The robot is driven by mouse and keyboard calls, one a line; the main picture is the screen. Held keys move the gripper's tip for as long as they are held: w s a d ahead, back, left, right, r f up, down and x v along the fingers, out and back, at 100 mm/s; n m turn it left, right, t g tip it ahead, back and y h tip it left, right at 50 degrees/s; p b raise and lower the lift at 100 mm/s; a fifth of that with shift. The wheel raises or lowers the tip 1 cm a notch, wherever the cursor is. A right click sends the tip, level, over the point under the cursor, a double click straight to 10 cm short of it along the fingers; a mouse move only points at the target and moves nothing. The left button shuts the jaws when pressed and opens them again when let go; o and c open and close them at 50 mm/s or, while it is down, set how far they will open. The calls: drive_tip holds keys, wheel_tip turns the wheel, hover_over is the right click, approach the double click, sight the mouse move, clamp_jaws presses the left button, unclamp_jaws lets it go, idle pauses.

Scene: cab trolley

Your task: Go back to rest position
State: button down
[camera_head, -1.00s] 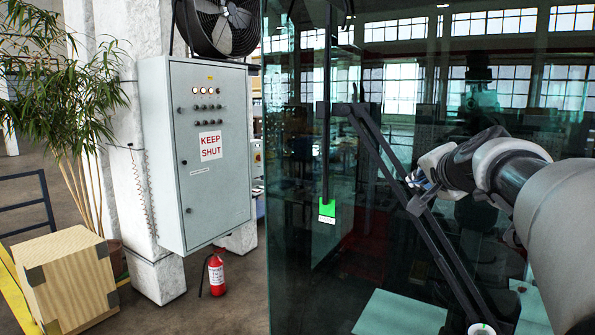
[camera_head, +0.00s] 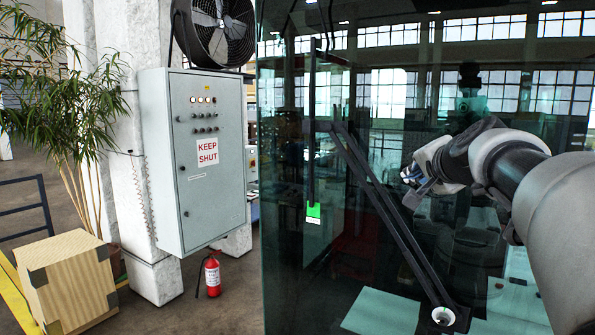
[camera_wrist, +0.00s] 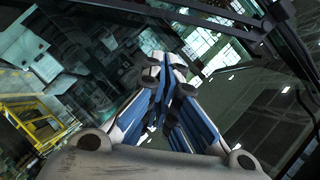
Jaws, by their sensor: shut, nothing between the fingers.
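My gripper (camera_head: 412,183) is at the end of my arm on the right of the head view, in front of dark glass. In the wrist view my gripper (camera_wrist: 163,72) points away from the camera, its blue and grey fingers together with nothing between them. A long black wiper-like arm (camera_head: 385,215) slants across the glass to the left of and below my gripper, ending in a round pivot. Whether my gripper touches the glass cannot be told.
A grey cabinet (camera_head: 209,105) marked KEEP SHUT, a red fire extinguisher (camera_head: 212,276), a wooden crate (camera_head: 68,285) and a plant (camera_head: 62,115) stand on the left. The glass panel (camera_head: 285,250) fills the middle and right. A green tag (camera_head: 314,210) hangs there.

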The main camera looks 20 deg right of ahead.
drive_tip(key=a+f+n+g+y+b, duration=0.1)
drive_tip(key=a+f+n+y+b, duration=0.45)
drive_tip(key=a+f, duration=1.15)
drive_tip(key=s+a+f+n+g+b, duration=0.2)
drive_tip(key=s+a+f+n+b, duration=0.1)
drive_tip(key=s+f, duration=0.6)
drive_tip(key=s+a+f+n+g+b, duration=0.3)
drive_tip(key=s+f+b, duration=0.3)
drive_tip(key=s+f, duration=0.4)
drive_tip(key=s+a+f+n+g+b, duration=0.3)
drive_tip(key=s+a+f+n+b, duration=0.1)
drive_tip(key=s+f, duration=0.6)
wheel_tip(320, 180, down, 4)
drive_tip(key=shift+a+r+b, duration=0.2)
drive_tip(key=shift+a+b, duration=0.35)
drive_tip(key=shift+a, duration=0.25)
drive_tip(key=shift+w+a+h, duration=0.1)
drive_tip(key=shift+h, duration=0.15)
